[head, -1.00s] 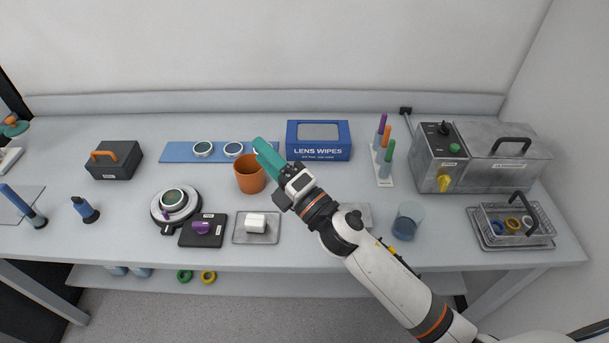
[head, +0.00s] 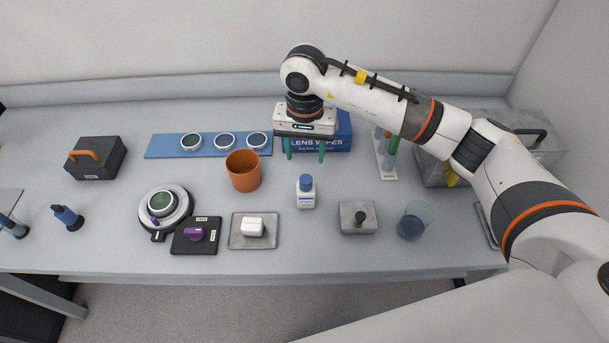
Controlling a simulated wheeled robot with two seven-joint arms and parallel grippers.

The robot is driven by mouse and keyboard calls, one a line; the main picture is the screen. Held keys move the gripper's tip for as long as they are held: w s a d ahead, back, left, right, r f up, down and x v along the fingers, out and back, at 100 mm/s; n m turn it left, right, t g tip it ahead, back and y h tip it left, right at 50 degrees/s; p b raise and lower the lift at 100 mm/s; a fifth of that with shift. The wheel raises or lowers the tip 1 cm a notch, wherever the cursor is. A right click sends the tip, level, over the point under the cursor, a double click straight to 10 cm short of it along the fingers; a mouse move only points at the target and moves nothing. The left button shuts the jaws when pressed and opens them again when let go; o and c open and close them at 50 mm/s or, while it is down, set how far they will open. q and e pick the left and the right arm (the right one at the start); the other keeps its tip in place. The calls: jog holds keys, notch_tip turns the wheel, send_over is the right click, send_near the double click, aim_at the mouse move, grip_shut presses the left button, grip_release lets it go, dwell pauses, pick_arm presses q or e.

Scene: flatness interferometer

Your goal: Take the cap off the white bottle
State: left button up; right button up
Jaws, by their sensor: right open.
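The white bottle (head: 306,200) stands upright on the bench, right of the orange cup. Its blue cap (head: 306,182) is on its top. My right gripper (head: 305,158) is open, with its two green fingers spread and pointing down. It is behind the bottle in the picture, in front of the lens wipes box, and apart from the cap. Nothing shows between the fingers. My left gripper is not in view.
A glass beaker (head: 414,221) stands further right. A white block lies on a metal tray (head: 236,244). The lens wipes box (head: 343,133) is behind.

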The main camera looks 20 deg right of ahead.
jog(key=p, duration=0.2)
send_over(306, 178)
jog(key=f, duration=0.3)
jog(key=s+f, duration=0.1)
jog(key=f, duration=0.1)
jog(key=shift+a, duration=0.3)
jog(key=f+p, duration=0.2)
jog(key=f, duration=0.1)
jog(key=f+p, duration=0.1)
jog(key=shift+w+d+f, duration=0.2)
jog(key=shift+w+f, duration=0.15)
jog(key=shift+f, duration=0.05)
jog(key=shift+w+f, duration=0.1)
jog(key=shift+f, duration=0.4)
jog(key=c, duration=1)
